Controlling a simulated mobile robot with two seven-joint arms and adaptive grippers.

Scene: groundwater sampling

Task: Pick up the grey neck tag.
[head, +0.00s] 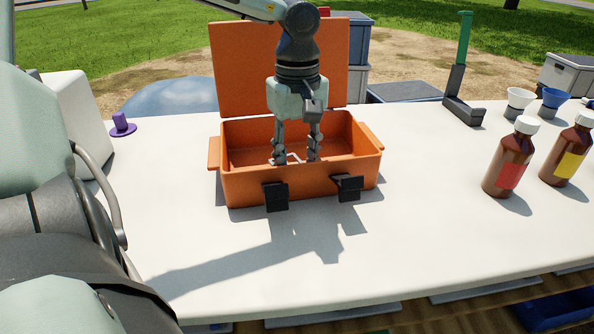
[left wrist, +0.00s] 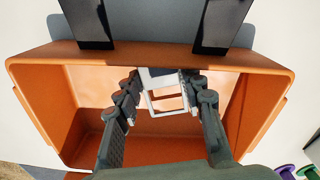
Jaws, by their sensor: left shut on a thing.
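The grey neck tag (left wrist: 166,97) shows in the left wrist view as a pale, open, square frame between my left fingertips, with a darker part at its top. In the head view only a thin pale piece of it (head: 293,157) shows between the fingers. My left gripper (head: 296,160) points down into the open orange case (head: 300,187) and is shut on the tag, with its fingers held apart by the tag's width. The fingertips are within the case walls in the left wrist view (left wrist: 162,80). My right gripper is not in view.
The case's raised lid (head: 235,65) stands behind my gripper, and two black latches (head: 276,196) are on its front. Two brown bottles (head: 507,165) stand at the right. A purple piece (head: 123,126) is at the back left. The front table (head: 420,235) is clear.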

